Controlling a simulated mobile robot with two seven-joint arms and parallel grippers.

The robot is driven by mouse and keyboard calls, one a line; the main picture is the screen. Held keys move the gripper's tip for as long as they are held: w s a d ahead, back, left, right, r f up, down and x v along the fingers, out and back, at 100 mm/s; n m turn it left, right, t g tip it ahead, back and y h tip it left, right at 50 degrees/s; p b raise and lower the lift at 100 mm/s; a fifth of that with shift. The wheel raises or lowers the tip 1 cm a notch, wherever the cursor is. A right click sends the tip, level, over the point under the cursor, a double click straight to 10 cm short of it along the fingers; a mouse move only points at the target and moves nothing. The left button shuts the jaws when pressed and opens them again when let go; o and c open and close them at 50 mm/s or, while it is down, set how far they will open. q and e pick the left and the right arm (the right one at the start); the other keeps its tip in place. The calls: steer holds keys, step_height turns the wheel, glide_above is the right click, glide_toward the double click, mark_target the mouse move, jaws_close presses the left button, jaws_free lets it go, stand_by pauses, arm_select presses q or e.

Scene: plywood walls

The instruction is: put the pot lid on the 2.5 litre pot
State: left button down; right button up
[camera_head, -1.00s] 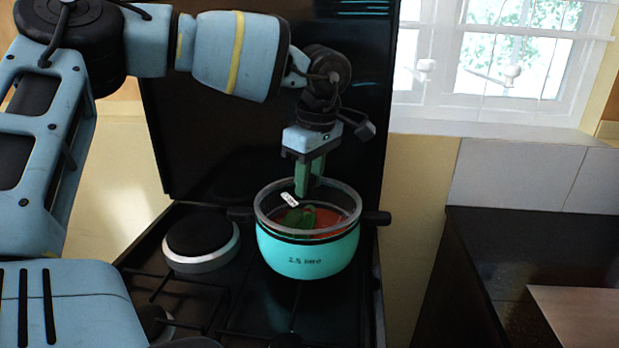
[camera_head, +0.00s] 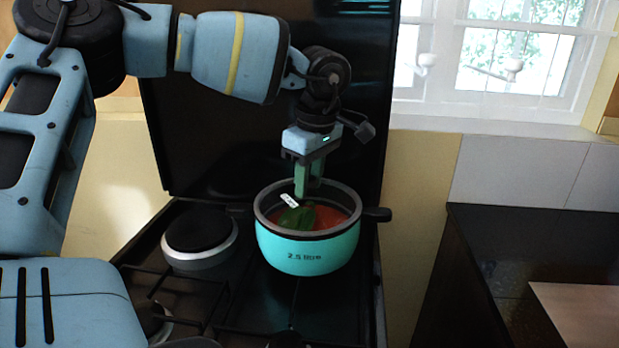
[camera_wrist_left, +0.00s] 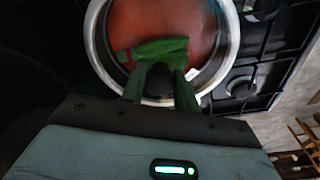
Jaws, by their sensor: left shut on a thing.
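The turquoise pot (camera_head: 305,258) stands on the stove, marked 2.5 litre on its front. I cannot tell whether the rim rests fully on the pot. My right gripper is not in view.
A round black hotplate with a silver edge (camera_head: 200,238) is left of the pot. Black grates (camera_head: 190,300) lie in front. A dark panel (camera_head: 200,130) stands behind the stove. A black worktop (camera_head: 500,230) with a brown board (camera_head: 585,310) is at the right.

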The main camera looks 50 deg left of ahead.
arm_select(q)
steer(key=c, duration=1)
jaws_free()
steer(key=shift+o, duration=0.2)
steer(key=r, duration=0.5)
steer(key=d+r, duration=0.1)
steer(key=r, duration=0.1)
steer(key=shift+w+r, duration=0.1)
steer(key=shift+r, duration=0.3)
steer(key=shift+f, duration=0.1)
